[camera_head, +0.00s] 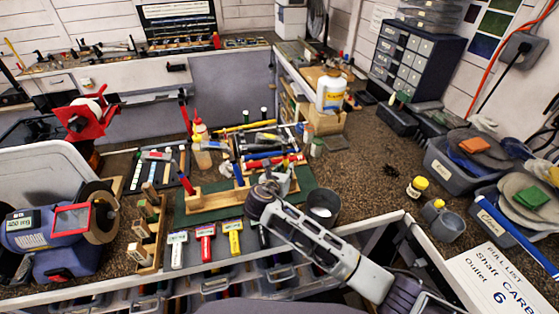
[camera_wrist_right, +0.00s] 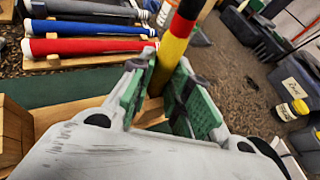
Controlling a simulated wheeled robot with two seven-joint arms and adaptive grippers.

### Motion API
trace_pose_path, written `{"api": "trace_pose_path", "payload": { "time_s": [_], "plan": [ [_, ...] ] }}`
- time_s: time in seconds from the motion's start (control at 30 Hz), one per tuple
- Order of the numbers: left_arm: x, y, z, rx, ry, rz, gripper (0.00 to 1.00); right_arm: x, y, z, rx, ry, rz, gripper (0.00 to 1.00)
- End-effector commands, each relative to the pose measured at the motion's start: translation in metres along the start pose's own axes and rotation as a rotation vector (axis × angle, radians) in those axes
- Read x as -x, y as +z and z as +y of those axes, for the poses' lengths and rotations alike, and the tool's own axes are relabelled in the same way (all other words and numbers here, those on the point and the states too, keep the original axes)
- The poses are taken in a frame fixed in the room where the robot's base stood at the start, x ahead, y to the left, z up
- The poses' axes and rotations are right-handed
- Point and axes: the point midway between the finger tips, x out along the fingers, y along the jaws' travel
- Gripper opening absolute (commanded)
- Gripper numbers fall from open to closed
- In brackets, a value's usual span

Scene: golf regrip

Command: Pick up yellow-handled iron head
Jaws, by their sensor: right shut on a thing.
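My right gripper (camera_head: 283,180) is above the green mat at the bench's front, near a wooden rack (camera_head: 210,203). In the right wrist view its green-padded fingers (camera_wrist_right: 172,103) are shut on a striped handle (camera_wrist_right: 178,45) with black, red and yellow bands, which stands tilted between them. Whether an iron head is on its lower end is hidden. My left gripper is not in view.
A dark cup (camera_head: 323,207) stands just right of my right gripper. Red and blue grips (camera_wrist_right: 85,46) lie on a rack behind. A blue bench grinder (camera_head: 60,230) stands at the left, grey bins (camera_head: 450,172) at the right.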

Motion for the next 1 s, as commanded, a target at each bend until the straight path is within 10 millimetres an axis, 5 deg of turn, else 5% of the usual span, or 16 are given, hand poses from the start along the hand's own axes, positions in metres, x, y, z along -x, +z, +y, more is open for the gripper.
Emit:
{"api": "trace_pose_path", "payload": {
  "time_s": [1.0],
  "plan": [
    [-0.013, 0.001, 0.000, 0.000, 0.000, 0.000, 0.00, 0.038, 0.092, -0.012, -0.001, 0.001, -0.002, 0.00]
  ]
}}
